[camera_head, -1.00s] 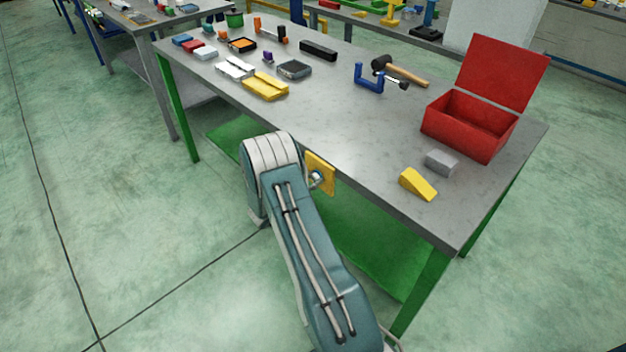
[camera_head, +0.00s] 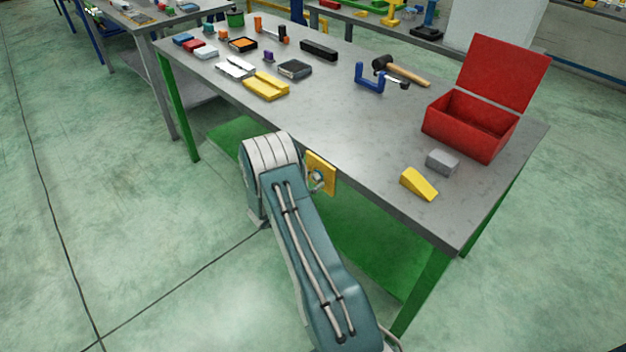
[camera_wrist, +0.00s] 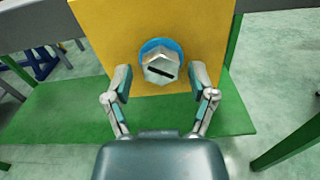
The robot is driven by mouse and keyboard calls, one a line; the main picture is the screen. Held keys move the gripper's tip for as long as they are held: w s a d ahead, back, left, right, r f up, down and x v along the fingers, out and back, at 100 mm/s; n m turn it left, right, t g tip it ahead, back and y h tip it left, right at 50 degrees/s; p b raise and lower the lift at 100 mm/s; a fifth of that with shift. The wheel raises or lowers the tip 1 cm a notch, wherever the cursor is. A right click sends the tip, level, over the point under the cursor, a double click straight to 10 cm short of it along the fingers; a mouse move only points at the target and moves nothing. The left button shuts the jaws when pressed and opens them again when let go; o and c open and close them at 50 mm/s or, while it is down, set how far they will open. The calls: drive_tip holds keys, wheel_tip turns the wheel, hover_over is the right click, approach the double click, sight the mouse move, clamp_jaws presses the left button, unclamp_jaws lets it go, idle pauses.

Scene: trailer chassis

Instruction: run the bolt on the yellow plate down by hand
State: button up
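The yellow plate (camera_head: 327,173) is fixed upright at the front edge of the grey workbench. It fills the upper middle of the wrist view (camera_wrist: 110,30). The bolt (camera_wrist: 160,68) has a silver hex head with a dark slot and a blue ring (camera_wrist: 160,45) behind it. The bolt also shows small in the head view (camera_head: 317,178). My gripper (camera_wrist: 160,82) is open, with one finger to the left and one to the right of the bolt head. Gaps show between the fingers and the head. In the head view my arm hides the gripper.
The grey workbench (camera_head: 330,130) has a yellow wedge (camera_head: 419,184), a grey block (camera_head: 442,161) and an open red box (camera_head: 470,125) at its right. A blue clamp and a hammer lie farther back. A green shelf (camera_wrist: 60,120) is below the plate.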

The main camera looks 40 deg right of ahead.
drive_tip(key=shift+r, duration=0.15)
drive_tip(key=a, duration=1.2)
drive_tip(key=shift+s, duration=0.45)
